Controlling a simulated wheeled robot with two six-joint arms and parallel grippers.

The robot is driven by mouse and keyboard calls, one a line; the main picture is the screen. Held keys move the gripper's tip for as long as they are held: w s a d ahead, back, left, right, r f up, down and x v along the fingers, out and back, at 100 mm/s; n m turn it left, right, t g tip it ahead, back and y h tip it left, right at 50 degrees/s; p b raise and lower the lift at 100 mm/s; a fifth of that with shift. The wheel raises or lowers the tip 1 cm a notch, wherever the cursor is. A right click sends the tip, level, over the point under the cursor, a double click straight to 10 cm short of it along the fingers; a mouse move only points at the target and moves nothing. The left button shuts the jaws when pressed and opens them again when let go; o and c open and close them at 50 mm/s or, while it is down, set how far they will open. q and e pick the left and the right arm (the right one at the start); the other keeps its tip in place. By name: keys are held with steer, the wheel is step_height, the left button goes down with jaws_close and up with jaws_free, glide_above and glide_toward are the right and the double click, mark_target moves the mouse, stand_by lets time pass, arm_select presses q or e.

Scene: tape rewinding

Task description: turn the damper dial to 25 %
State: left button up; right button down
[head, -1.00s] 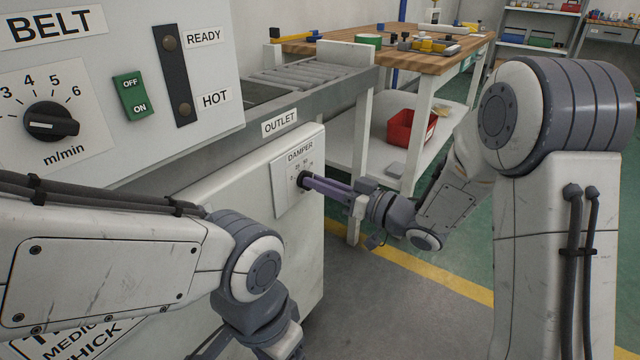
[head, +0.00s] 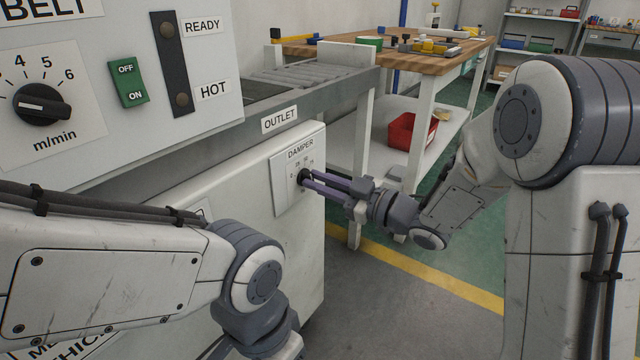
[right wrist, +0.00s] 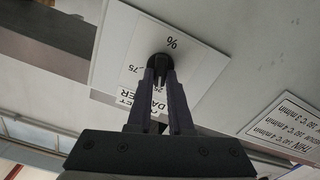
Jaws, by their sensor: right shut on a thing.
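The damper dial (head: 302,177) is a small black knob on a white plate (head: 285,200) marked DAMPER, on the side of the white machine housing. Its scale shows small numbers; the fingers hide part of the plate and I cannot read the pointer. My right gripper (head: 309,179) is shut on the dial, its two purple-grey fingers reaching in from the right. In the right wrist view the black dial (right wrist: 160,62) sits between the fingertips (right wrist: 161,75), with "%", "75" and "25" on the plate around it. My left arm is in front at lower left; its fingers are out of view.
The belt panel with its black m/min dial (head: 42,104) and green switch (head: 130,83) is at upper left. The outlet conveyor (head: 310,77) runs above the housing. A workbench (head: 440,58) with a red bin (head: 412,131) stands behind.

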stand_by(0.4)
steer(key=c, duration=0.8)
jaws_free()
steer(key=p+v, duration=0.3)
steer(key=v, duration=0.7)
steer(key=shift+s+d, duration=0.2)
